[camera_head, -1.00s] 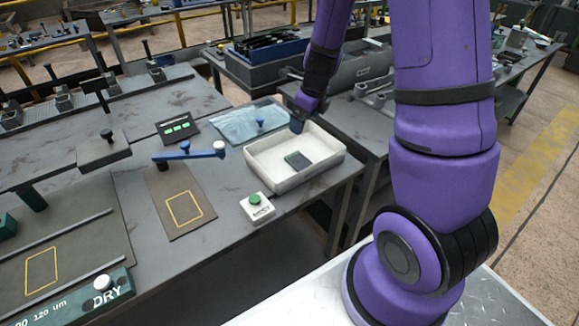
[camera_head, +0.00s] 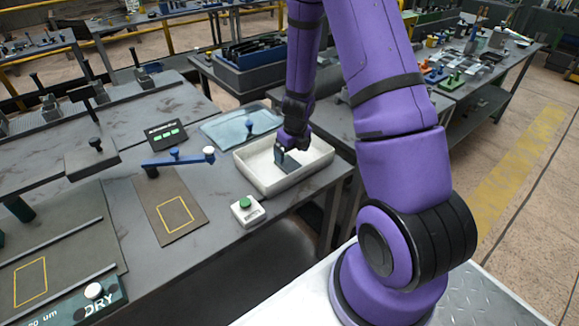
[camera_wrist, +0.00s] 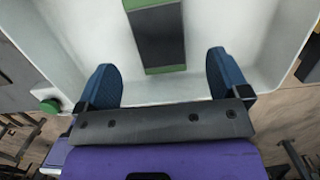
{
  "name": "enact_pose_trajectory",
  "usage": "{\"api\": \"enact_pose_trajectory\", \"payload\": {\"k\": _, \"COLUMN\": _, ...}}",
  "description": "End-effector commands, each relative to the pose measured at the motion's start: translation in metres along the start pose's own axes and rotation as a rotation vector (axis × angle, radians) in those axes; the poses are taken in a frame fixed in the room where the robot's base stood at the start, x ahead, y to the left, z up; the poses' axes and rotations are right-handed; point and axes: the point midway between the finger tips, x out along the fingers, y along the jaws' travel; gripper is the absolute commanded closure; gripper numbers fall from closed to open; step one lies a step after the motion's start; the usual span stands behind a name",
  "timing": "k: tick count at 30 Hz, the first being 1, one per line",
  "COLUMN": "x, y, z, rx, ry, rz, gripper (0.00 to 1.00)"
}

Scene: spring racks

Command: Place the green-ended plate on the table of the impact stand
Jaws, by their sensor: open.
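The plate, dark with green ends (camera_wrist: 160,38), lies in the white tray and shows ahead of my fingers in the wrist view. In the head view the plate (camera_head: 291,166) is partly hidden by my gripper (camera_head: 284,155), which is over the tray. In the wrist view my gripper (camera_wrist: 164,76) is open, its blue fingers spread wider than the plate, with nothing between them. A blue arm with a white knob (camera_head: 178,159) stands beside a brown board with a yellow outline (camera_head: 160,222). I cannot tell for sure which fixture is the impact stand.
The white tray's walls (camera_head: 262,183) surround the plate. A white box with a green button (camera_head: 247,211) stands in front of the tray. A DRY-marked fixture (camera_head: 70,307) with a yellow outline is at the front left.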

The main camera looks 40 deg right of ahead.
Motion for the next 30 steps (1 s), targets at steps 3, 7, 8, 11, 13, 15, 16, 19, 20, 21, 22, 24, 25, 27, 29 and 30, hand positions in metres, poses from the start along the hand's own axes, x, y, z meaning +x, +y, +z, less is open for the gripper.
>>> {"api": "enact_pose_trajectory", "payload": {"k": 3, "x": 0.009, "y": -0.001, "z": -0.001, "rx": 0.003, "ry": 0.002, "rz": 0.001, "gripper": 0.06}}
{"api": "enact_pose_trajectory", "payload": {"k": 7, "x": 0.027, "y": 0.001, "z": -0.002, "rx": 0.001, "ry": 0.004, "rz": 0.002, "gripper": 0.06}}
{"api": "enact_pose_trajectory", "payload": {"k": 8, "x": 0.030, "y": 0.001, "z": -0.002, "rx": 0.002, "ry": 0.003, "rz": 0.002, "gripper": 0.06}}
{"api": "enact_pose_trajectory", "payload": {"k": 11, "x": 0.042, "y": 0.001, "z": -0.002, "rx": 0.001, "ry": 0.003, "rz": 0.001, "gripper": 0.06}}
{"api": "enact_pose_trajectory", "payload": {"k": 13, "x": 0.047, "y": 0.001, "z": -0.001, "rx": 0.000, "ry": 0.001, "rz": 0.000, "gripper": 0.06}}
{"api": "enact_pose_trajectory", "payload": {"k": 15, "x": 0.050, "y": 0.001, "z": -0.001, "rx": 0.000, "ry": 0.001, "rz": 0.001, "gripper": 0.06}}
{"api": "enact_pose_trajectory", "payload": {"k": 16, "x": 0.051, "y": 0.001, "z": -0.001, "rx": 0.000, "ry": 0.000, "rz": 0.000, "gripper": 0.06}}
{"api": "enact_pose_trajectory", "payload": {"k": 19, "x": 0.052, "y": 0.001, "z": -0.001, "rx": 0.000, "ry": 0.000, "rz": 0.000, "gripper": 0.06}}
{"api": "enact_pose_trajectory", "payload": {"k": 20, "x": 0.052, "y": 0.001, "z": -0.001, "rx": 0.000, "ry": 0.000, "rz": 0.000, "gripper": 0.06}}
{"api": "enact_pose_trajectory", "payload": {"k": 21, "x": 0.052, "y": 0.001, "z": -0.001, "rx": 0.000, "ry": 0.000, "rz": 0.000, "gripper": 0.06}}
{"api": "enact_pose_trajectory", "payload": {"k": 22, "x": 0.051, "y": 0.001, "z": -0.001, "rx": 0.000, "ry": 0.000, "rz": 0.000, "gripper": 0.06}}
{"api": "enact_pose_trajectory", "payload": {"k": 24, "x": 0.051, "y": 0.001, "z": -0.001, "rx": 0.000, "ry": 0.000, "rz": 0.000, "gripper": 0.13}}
{"api": "enact_pose_trajectory", "payload": {"k": 25, "x": 0.051, "y": 0.001, "z": -0.001, "rx": 0.000, "ry": 0.000, "rz": 0.000, "gripper": 0.20}}
{"api": "enact_pose_trajectory", "payload": {"k": 27, "x": 0.051, "y": 0.001, "z": -0.001, "rx": 0.000, "ry": 0.000, "rz": 0.000, "gripper": 0.36}}
{"api": "enact_pose_trajectory", "payload": {"k": 29, "x": 0.051, "y": 0.001, "z": -0.001, "rx": 0.000, "ry": 0.000, "rz": 0.000, "gripper": 0.50}}
{"api": "enact_pose_trajectory", "payload": {"k": 30, "x": 0.051, "y": 0.001, "z": -0.001, "rx": 0.000, "ry": 0.000, "rz": 0.000, "gripper": 0.59}}
